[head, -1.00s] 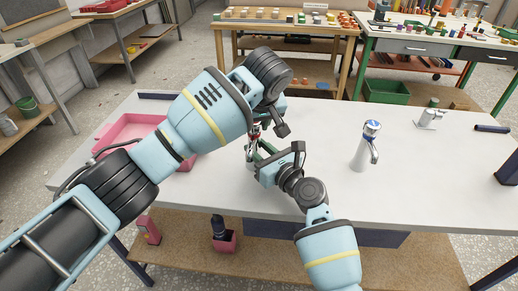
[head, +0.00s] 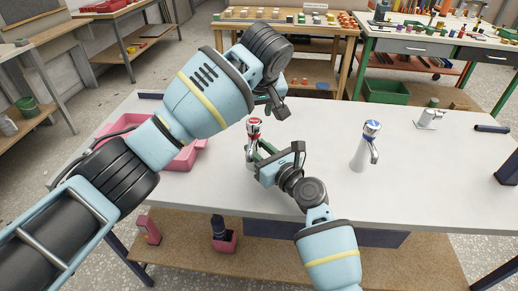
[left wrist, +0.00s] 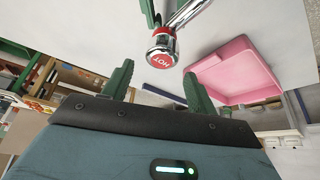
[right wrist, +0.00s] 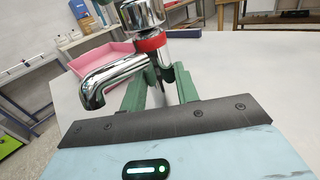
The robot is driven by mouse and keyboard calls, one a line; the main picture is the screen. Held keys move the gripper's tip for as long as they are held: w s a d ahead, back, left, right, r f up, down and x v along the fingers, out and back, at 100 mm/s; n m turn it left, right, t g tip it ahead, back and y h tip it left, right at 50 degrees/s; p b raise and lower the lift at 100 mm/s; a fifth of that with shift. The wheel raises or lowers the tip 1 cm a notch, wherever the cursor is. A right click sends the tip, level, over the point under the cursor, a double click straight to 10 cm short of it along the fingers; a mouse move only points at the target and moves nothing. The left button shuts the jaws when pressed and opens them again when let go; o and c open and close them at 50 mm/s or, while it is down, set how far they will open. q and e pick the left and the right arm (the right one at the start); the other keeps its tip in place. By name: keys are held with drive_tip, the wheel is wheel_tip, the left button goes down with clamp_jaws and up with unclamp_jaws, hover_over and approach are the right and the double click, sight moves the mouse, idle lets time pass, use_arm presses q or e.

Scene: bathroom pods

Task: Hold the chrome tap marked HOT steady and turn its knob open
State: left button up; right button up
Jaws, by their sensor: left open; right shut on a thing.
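The chrome tap marked HOT (head: 252,134) stands upright on the white table, with a red band and knob. Its red HOT cap (left wrist: 163,59) faces the left wrist camera. My right gripper (head: 258,156) is shut on the tap's body below the red band. In the right wrist view its green fingers sit either side of the body (right wrist: 160,92), with the spout (right wrist: 112,76) curving out to the left. My left gripper (head: 277,105) is open and empty, above and apart from the knob. Its two separated fingers (left wrist: 158,83) show in the left wrist view.
A blue-marked chrome tap (head: 364,152) stands to the right on the white table (head: 430,170). A small chrome fitting (head: 430,118) is farther right. A pink tray (head: 186,158) lies at the left, partly behind my left arm.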

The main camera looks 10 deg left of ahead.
idle(0.3)
drive_tip(key=o, duration=1.2)
drive_tip(key=v, duration=1.2)
drive_tip(key=shift+d, duration=0.1)
